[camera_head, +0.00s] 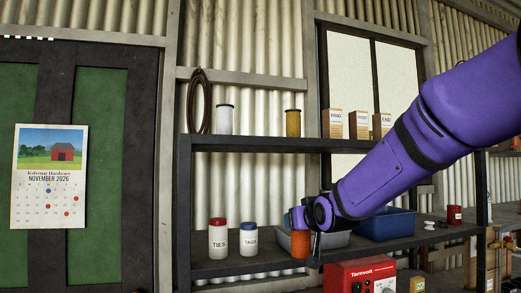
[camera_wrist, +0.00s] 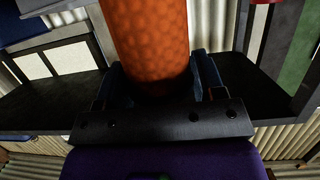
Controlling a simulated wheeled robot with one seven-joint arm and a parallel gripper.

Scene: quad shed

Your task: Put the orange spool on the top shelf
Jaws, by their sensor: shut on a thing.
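The orange spool (camera_head: 300,244) is upright at the lower shelf, in front of a grey bin. My gripper (camera_head: 302,222) is shut on it, reaching in from the right. In the wrist view the orange spool (camera_wrist: 152,40) stands between the two blue fingers of my gripper (camera_wrist: 157,82). I cannot tell whether its base touches the lower shelf. The top shelf (camera_head: 250,143) runs above and carries a white spool (camera_head: 225,119), a yellow spool (camera_head: 293,123) and several small boxes (camera_head: 360,124).
On the lower shelf (camera_head: 270,262) stand a jar marked TIES (camera_head: 218,240) and a jar marked TAGS (camera_head: 250,240), left of the grey bin (camera_head: 333,239) and a blue bin (camera_head: 388,223). The top shelf has bare room between the white and yellow spools. A red machine (camera_head: 358,275) stands below.

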